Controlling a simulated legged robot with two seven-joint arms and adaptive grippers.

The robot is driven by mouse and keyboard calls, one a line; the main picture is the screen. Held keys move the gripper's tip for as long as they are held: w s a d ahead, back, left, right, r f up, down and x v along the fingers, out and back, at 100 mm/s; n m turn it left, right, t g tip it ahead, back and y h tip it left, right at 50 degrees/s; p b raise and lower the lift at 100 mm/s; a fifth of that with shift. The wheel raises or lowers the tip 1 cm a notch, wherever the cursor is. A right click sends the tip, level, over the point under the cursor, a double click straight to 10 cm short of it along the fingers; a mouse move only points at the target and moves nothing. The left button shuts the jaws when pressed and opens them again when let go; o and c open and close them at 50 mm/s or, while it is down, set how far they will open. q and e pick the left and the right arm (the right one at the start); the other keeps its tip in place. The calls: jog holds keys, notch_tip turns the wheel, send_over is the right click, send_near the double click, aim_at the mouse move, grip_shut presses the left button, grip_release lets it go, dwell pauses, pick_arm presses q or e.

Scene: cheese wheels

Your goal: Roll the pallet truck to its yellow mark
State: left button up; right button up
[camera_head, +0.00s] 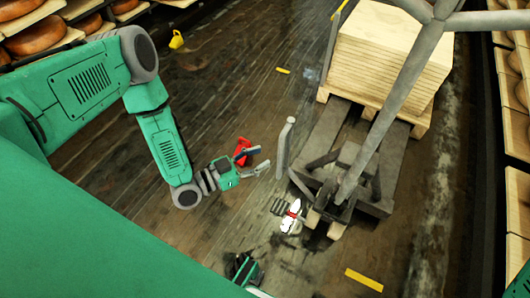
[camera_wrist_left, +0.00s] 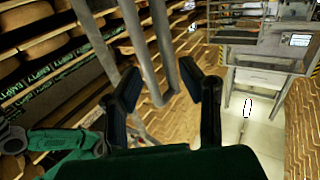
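The pallet truck (camera_head: 352,150) stands right of centre in the head view, its dark forks under a wooden pallet stacked with pale boards (camera_head: 390,50). Its grey tiller (camera_head: 400,88) slants up to the top right. My left gripper (camera_head: 264,160) is open and empty, left of the truck and apart from it. In the left wrist view its two dark fingers (camera_wrist_left: 164,92) are spread, with grey bars (camera_wrist_left: 162,45) beyond them; contact cannot be told. A yellow floor mark (camera_head: 364,280) lies at the bottom; a smaller one (camera_head: 283,70) lies farther back.
Cheese shelves line the upper left (camera_head: 35,38) and right edge (camera_head: 516,135). A red object (camera_head: 242,151) is beside my left gripper. A white-and-red object (camera_head: 291,216) is near the truck's front. A yellow object (camera_head: 177,40) stands at the back. Open floor lies left of the truck.

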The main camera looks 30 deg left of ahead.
pick_arm(q)
jog(key=p+v, duration=0.1)
jog(key=v, duration=0.6)
jog(key=shift+s+a+p, duration=0.2)
jog(key=shift+s+p, duration=0.15)
jog(key=shift+p, duration=0.05)
dwell(0.3)
dwell(0.4)
jog(key=v, duration=1.2)
